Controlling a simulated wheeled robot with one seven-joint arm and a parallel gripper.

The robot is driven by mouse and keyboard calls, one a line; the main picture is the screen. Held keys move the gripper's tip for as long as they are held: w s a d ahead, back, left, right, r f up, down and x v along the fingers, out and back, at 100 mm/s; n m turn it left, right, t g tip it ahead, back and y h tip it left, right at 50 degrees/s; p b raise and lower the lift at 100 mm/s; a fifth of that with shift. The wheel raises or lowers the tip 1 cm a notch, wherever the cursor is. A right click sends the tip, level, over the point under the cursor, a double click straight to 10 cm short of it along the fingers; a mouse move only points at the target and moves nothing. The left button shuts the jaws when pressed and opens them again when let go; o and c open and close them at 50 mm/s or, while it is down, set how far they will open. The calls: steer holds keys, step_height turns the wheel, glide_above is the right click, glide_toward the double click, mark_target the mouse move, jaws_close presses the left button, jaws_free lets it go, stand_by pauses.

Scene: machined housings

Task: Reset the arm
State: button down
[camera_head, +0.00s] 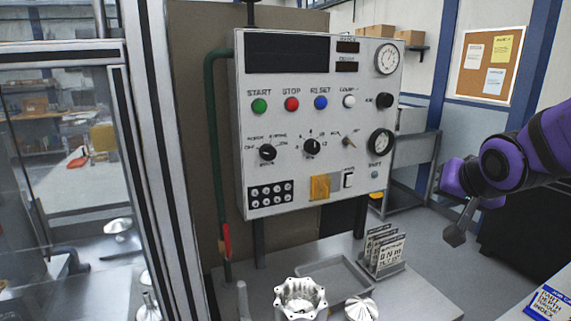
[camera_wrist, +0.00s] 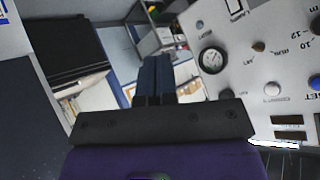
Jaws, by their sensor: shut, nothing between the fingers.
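My purple arm reaches in from the right in the head view. My gripper (camera_head: 456,234) hangs to the right of the control panel, clear of it and over the floor area. In the wrist view my gripper (camera_wrist: 154,62) shows its dark fingers together, with nothing between them. The control panel (camera_head: 318,100) is a pale box with green, red, blue and white buttons, dark knobs and two gauges. In the wrist view the panel (camera_wrist: 240,70) appears tilted at the right, beside the fingers and not touched by them.
A metal table (camera_head: 405,298) below the panel bears a machined housing (camera_head: 300,297), a shallow tray (camera_head: 333,272), a cone-shaped part (camera_head: 361,309) and a rack of cards (camera_head: 384,252). A glazed frame (camera_head: 160,170) stands at left. A blue-labelled sheet (camera_head: 551,303) lies at lower right.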

steer(key=s+r+n+g, duration=0.2)
steer(key=s, duration=0.7)
steer(key=s+r+n+g, duration=0.2)
steer(key=s, duration=0.7)
steer(key=shift+s+a+r+n+y, duration=0.2)
steer(key=shift+r+n+y, duration=0.1)
steer(key=shift+r+n, duration=0.1)
